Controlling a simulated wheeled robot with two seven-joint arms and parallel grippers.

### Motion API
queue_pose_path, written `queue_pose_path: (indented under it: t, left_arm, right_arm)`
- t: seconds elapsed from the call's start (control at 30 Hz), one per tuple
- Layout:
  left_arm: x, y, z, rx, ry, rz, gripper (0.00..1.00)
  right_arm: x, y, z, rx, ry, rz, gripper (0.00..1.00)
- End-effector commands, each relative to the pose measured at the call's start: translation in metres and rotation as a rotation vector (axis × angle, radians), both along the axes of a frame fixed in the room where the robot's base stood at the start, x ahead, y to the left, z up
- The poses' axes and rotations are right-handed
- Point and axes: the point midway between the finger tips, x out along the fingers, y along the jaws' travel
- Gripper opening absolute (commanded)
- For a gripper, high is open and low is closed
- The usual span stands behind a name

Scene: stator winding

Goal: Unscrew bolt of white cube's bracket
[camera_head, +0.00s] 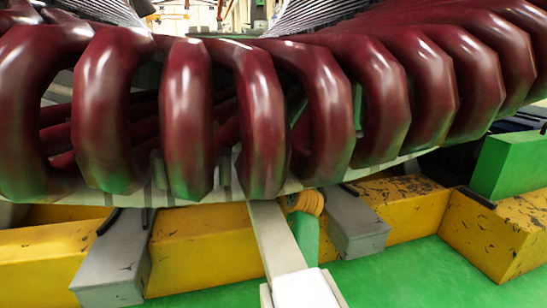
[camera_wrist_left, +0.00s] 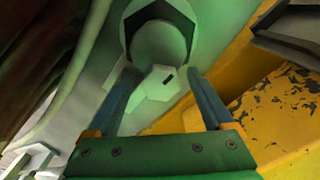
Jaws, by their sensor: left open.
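A white cube (camera_head: 305,290) shows at the bottom edge of the head view, cut off by the frame. A grey bar-shaped bracket (camera_head: 272,238) runs from it up to the underside of the dark red coils. In the left wrist view, the open blue fingers of my left gripper (camera_wrist_left: 160,74) stand on either side of a pale hex-headed bolt (camera_wrist_left: 158,84). Whether the fingers touch it I cannot tell. A round pale part (camera_wrist_left: 158,45) sits behind the bolt in a dark recess. My right gripper is not in view.
Thick dark red coils (camera_head: 190,110) hang across the head view. Yellow beams (camera_head: 205,260) with grey blocks (camera_head: 115,260) lie below them. A green part with an orange ring (camera_head: 306,203) stands beside the bracket. Green floor (camera_head: 410,275) is open at the front right.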

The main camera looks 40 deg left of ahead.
Motion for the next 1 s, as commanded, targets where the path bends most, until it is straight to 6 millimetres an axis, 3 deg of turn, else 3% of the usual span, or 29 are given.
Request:
queue_pose_path:
  t: [0.2,0.4,1.0]
  left_arm:
    - [-0.025,-0.03,-0.001,-0.002,-0.002,-0.002,0.85]
    - [-0.042,-0.047,0.0,0.0,0.0,0.001,0.85]
    - [-0.043,-0.049,0.0,-0.001,0.0,0.001,0.85]
  right_arm:
    - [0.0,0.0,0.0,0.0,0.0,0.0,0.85]
    - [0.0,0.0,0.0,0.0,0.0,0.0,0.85]
    - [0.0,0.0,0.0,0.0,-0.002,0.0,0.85]
